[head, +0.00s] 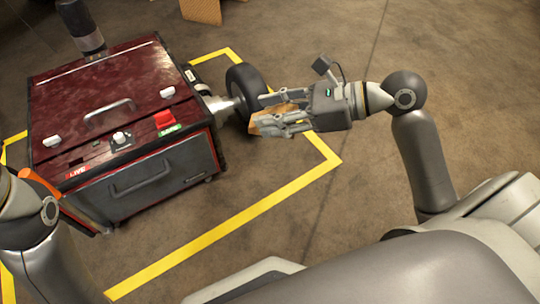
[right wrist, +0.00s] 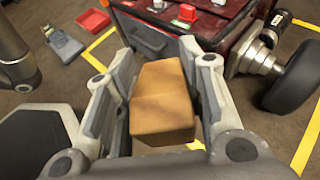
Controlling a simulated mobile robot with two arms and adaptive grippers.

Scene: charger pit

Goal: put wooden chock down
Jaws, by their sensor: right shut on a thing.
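The wooden chock (head: 268,122) is a tan block. In the head view my right gripper (head: 262,114) is shut on it, to the right of the black wheel (head: 244,88) of the dark red cart (head: 120,92). In the right wrist view the chock (right wrist: 163,100) sits between the two grey fingers, and the wheel (right wrist: 297,78) is at the right. The gripper partly covers the chock in the head view. Whether the chock touches the floor or the wheel cannot be told. My left arm shows at the lower left, but its gripper cannot be made out.
Yellow floor tape (head: 222,232) runs around the cart. Another tan, wood-like piece (head: 200,10) stands at the top edge. A red tray (right wrist: 93,22) and a blue-grey item (right wrist: 63,44) lie on the floor in the right wrist view. Floor right of the tape is clear.

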